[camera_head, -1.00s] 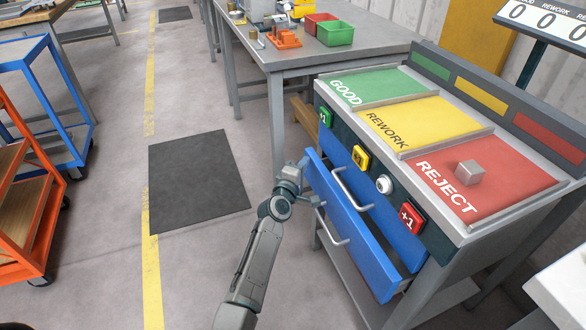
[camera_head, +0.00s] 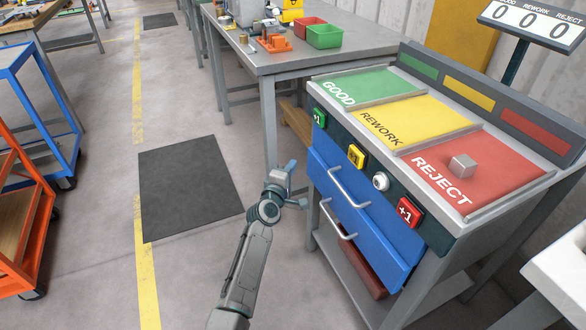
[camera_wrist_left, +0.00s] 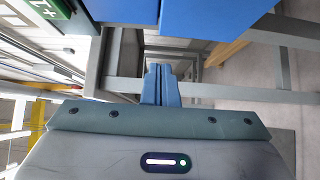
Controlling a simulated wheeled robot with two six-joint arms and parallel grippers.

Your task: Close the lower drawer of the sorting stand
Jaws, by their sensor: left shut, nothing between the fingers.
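The sorting stand (camera_head: 440,245) is at the right, with two blue drawers. The upper drawer (camera_head: 375,208) is shut. The lower drawer (camera_head: 372,248), with its own silver handle (camera_head: 334,224), now looks flush or nearly flush with the upper one; a small remaining gap cannot be ruled out. My left gripper (camera_head: 291,166) is shut and empty, just left of the drawer fronts and apart from them. In the left wrist view its closed fingers (camera_wrist_left: 161,84) point past the blue drawer fronts (camera_wrist_left: 210,16). My right gripper is not in view.
A reddish-brown object (camera_head: 362,272) shows beneath the drawers. Counter buttons, including the red one (camera_head: 409,212), line the stand's front. A workbench (camera_head: 265,62) with red and green bins stands behind. The floor around the dark mat (camera_head: 188,188) is clear.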

